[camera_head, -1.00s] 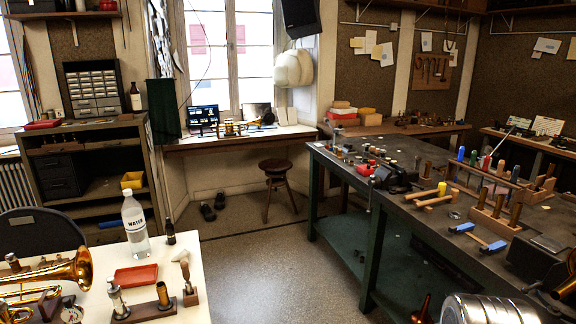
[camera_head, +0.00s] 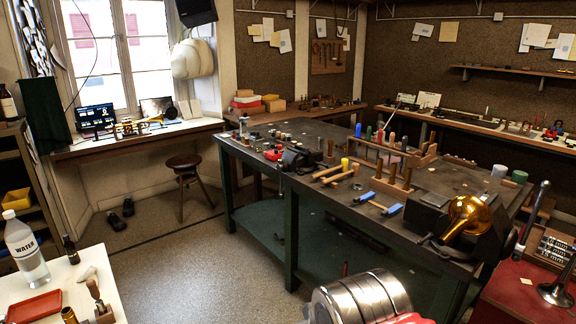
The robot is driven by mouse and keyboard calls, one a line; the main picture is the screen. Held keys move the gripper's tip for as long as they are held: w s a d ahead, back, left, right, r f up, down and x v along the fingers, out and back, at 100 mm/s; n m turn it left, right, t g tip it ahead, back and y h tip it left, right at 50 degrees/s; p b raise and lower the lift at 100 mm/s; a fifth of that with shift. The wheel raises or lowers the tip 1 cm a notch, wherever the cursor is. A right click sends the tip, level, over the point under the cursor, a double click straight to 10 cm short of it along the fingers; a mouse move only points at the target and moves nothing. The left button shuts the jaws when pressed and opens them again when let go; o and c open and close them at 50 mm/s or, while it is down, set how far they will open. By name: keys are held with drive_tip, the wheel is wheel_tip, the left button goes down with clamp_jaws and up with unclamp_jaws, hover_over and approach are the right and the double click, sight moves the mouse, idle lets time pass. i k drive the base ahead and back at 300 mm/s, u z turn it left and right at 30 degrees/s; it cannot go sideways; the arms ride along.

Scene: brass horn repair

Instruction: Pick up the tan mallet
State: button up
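Light wooden, tan pieces (camera_head: 333,174) lie on the dark workbench (camera_head: 262,172), beside a yellow cylinder (camera_head: 345,164). They look like one or two mallets with wooden handles. They are small in the head view, so I cannot tell which part is the tan mallet's head. A second tool with blue ends (camera_head: 378,203) lies closer on the same bench. My gripper is not in view.
A wooden rack with upright tools (camera_head: 396,175) stands behind the tools. A brass bell (camera_head: 468,218) sits at the bench's right end. A red-topped table (camera_head: 508,288) is at lower right. A stool (camera_head: 184,162) stands left of the bench, with open floor (camera_head: 205,255) in front.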

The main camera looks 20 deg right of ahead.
sight(355, 167)
drive_tip(key=z, duration=0.75)
drive_tip(key=i, duration=0.7)
drive_tip(key=u, duration=0.75)
drive_tip(key=i, duration=1.5)
drive_tip(key=z, duration=0.1)
